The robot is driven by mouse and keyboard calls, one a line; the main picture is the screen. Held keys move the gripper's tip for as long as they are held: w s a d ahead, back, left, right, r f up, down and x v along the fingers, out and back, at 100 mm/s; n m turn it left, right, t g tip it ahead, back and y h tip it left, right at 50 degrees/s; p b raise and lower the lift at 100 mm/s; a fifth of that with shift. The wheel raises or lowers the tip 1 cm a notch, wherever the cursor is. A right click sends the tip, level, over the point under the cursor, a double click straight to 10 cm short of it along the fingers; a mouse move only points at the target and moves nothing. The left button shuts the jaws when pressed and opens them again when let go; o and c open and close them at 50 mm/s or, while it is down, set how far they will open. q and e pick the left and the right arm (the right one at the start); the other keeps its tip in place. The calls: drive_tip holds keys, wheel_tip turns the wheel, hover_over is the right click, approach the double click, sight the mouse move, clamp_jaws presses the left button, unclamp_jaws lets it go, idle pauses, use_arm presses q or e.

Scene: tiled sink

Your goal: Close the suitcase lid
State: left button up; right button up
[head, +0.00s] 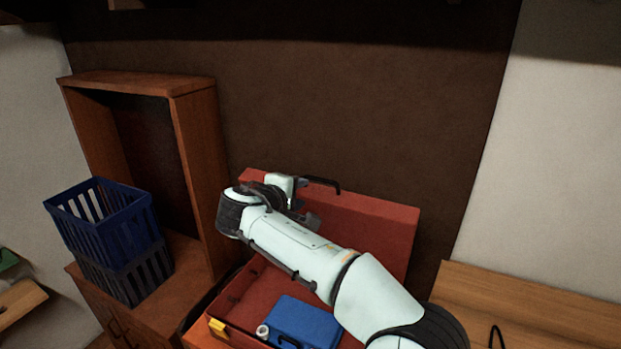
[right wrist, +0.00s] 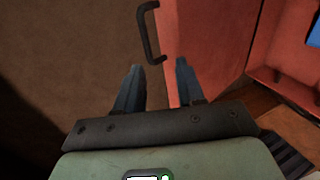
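A red suitcase stands open. Its lid (head: 372,225) is raised at the back, and its base (head: 238,297) lies in front with a yellow latch (head: 217,327). My right gripper (head: 303,200) is at the upper left part of the lid, near the black handle (head: 325,184); the arm hides part of the lid and base. In the right wrist view the gripper (right wrist: 158,80) is open, with the lid edge (right wrist: 170,45) and handle (right wrist: 150,35) just past and between the fingertips. I cannot tell whether a finger touches the lid. My left gripper is out of view.
A blue case (head: 305,320) and a small white round item (head: 262,331) lie in the base. A wooden cabinet (head: 200,150) and stacked blue and dark baskets (head: 115,225) stand at left. A wooden surface (head: 540,310) is at right. A brown wall is behind.

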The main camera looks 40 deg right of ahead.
sight(320, 181)
drive_tip(key=shift+h, duration=0.3)
drive_tip(key=x, duration=0.3)
drive_tip(key=r+p+x, duration=0.1)
drive_tip(key=x, duration=0.3)
drive_tip(key=d+x, duration=0.1)
drive_tip(key=x, duration=0.2)
drive_tip(key=shift+s+d+r+p, duration=0.2)
drive_tip(key=shift+r+p, duration=0.05)
drive_tip(key=shift+p, duration=0.1)
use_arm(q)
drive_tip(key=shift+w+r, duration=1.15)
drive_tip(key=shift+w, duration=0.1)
use_arm(e)
drive_tip(key=shift+f, duration=0.1)
